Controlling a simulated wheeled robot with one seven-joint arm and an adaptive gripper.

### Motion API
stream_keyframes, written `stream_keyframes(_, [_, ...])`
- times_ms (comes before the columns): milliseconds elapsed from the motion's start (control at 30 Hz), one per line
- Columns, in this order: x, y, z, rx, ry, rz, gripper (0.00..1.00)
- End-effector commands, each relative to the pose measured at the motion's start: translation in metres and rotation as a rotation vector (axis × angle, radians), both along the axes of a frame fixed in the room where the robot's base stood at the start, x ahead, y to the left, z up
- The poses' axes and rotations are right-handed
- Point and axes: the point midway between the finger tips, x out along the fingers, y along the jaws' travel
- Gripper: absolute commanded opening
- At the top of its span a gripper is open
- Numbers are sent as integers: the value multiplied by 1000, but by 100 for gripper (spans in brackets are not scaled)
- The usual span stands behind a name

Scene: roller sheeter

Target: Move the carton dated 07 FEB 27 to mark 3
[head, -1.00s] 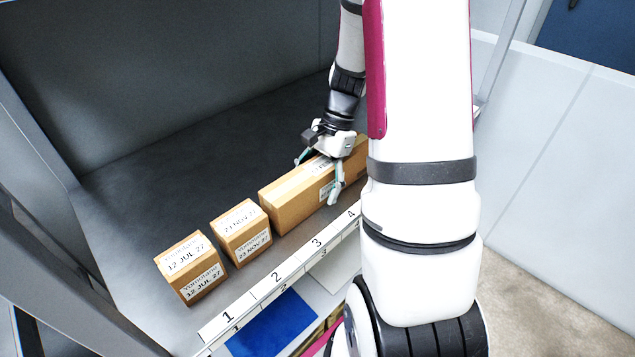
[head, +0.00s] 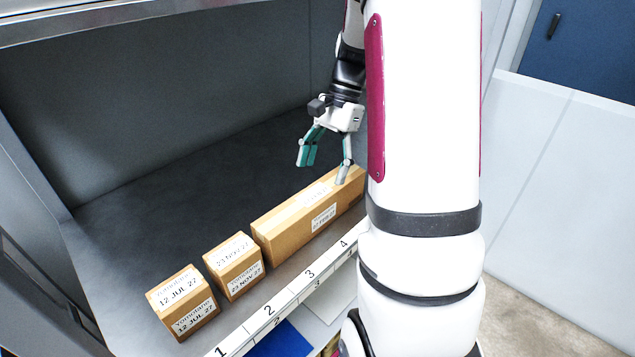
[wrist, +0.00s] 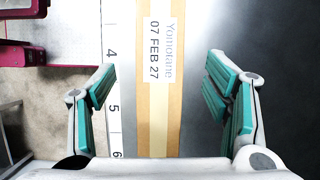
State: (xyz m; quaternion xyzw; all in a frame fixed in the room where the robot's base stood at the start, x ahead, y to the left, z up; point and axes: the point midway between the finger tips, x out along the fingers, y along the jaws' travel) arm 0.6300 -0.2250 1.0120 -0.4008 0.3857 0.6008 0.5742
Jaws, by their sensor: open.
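The long brown carton (head: 285,222) lies on the shelf behind the number strip, right of two smaller cartons. Its left end is near mark 3 (head: 310,274), and its right end passes behind my arm. In the wrist view its top label on the carton (wrist: 175,112) reads Yomolane 07 FEB 27. My gripper (head: 325,168) is open and empty above the carton's right part. In the wrist view the fingers of my gripper (wrist: 160,85) stand apart on either side of the carton, with clear gaps.
A carton dated 12 JUL 27 (head: 183,305) and one dated 23 NOV 27 (head: 233,268) stand in a row at the left. The number strip (head: 290,298) runs along the shelf's front edge. The dark shelf behind the cartons (head: 190,205) is bare.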

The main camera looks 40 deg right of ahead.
Motion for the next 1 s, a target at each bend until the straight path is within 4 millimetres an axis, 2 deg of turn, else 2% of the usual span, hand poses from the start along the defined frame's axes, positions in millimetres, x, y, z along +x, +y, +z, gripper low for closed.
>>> stream_keyframes(67, [0, 5, 8, -8, -13, 24, 70])
stream_keyframes(167, [-2, 26, 24, -33, -47, 108, 70])
stream_keyframes(367, [-23, 95, 68, -129, -172, 428, 70])
stream_keyframes(533, [-57, 148, 92, -223, -283, 725, 70])
stream_keyframes(700, [-98, 189, 102, -325, -388, 1021, 70])
stream_keyframes(800, [-121, 205, 102, -387, -445, 1179, 70])
stream_keyframes(1000, [-151, 219, 96, -480, -521, 1397, 70])
